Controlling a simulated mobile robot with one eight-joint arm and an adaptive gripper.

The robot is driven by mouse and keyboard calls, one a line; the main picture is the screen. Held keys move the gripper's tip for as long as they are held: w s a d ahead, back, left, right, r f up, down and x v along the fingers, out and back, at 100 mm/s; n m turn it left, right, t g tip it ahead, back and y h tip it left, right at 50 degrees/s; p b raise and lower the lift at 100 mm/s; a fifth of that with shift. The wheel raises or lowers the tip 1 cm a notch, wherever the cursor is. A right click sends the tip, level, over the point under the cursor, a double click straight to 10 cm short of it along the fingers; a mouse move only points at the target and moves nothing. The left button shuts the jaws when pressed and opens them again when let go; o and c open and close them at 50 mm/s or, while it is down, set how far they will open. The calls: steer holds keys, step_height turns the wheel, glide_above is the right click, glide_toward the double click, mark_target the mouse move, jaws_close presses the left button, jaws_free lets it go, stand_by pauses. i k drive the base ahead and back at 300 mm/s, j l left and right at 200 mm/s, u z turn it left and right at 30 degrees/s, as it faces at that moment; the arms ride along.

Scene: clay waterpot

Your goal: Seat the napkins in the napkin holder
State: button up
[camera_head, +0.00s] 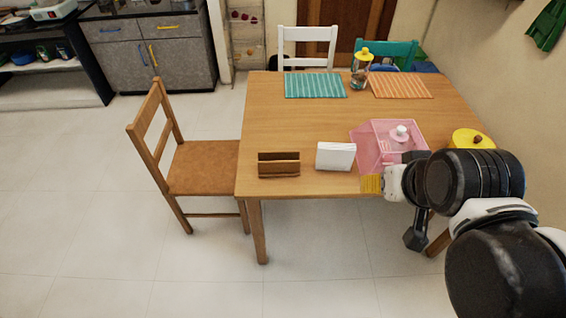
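The napkins (336,157) are a white upright stack near the front edge of the wooden table. The napkin holder (278,169) is a small brown wooden stand to the left of them, with a dark slot between its walls. A gap of bare table separates the two, and no napkins show in the holder. My gripper (415,240) is the dark part hanging at the table's front edge, to the right of and lower in the picture than the napkins. It is apart from both. Its fingers are small and dark, so their opening cannot be made out.
A yellow lidded pot (468,138) is farther right. Striped placemats (315,85) and a yellow-topped jar (361,72) lie at the back. The table's middle is clear.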

mark_target(271, 164)
steer(key=i+j+z, duration=0.25)
steer(key=j+z, duration=0.2)
steer(key=i+j+z, duration=0.15)
steer(key=j+z, duration=0.75)
steer(key=j, duration=0.25)
steer(key=j+z, duration=0.45)
steer(key=j, duration=0.15)
